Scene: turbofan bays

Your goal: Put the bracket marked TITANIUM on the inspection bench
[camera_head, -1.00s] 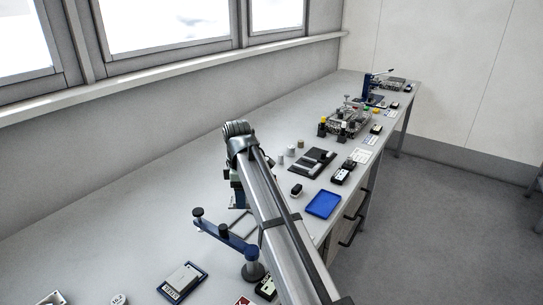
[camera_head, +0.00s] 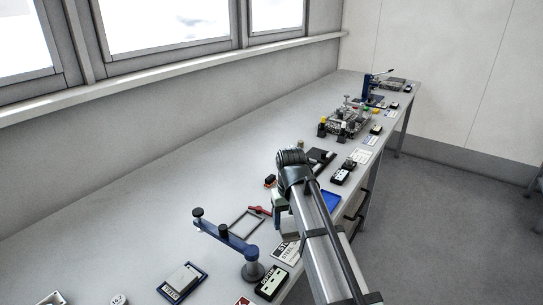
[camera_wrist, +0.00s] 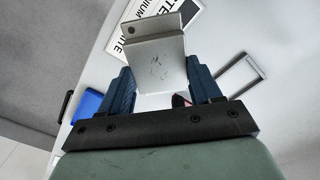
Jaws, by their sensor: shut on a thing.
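My gripper (camera_wrist: 160,78) is shut on a bare grey metal bracket (camera_wrist: 158,62), held between its two blue fingers in the wrist view. The side of the bracket facing me shows scratches and a hole near its top, but no readable marking. Behind it lies a white card (camera_wrist: 142,8) with black letters, partly hidden, reading "...NIUM" and "STE...". In the head view a card on the bench reads "STEEL" (camera_head: 285,250). The long grey bench (camera_head: 150,195) runs along the wall.
A blue tray (camera_head: 330,201) is partly behind my arm. A dark rectangular frame (camera_head: 246,223) and a red-handled item (camera_head: 260,210) lie to the left. A blue stand (camera_head: 225,237) is nearer. The bench's left side by the wall is clear.

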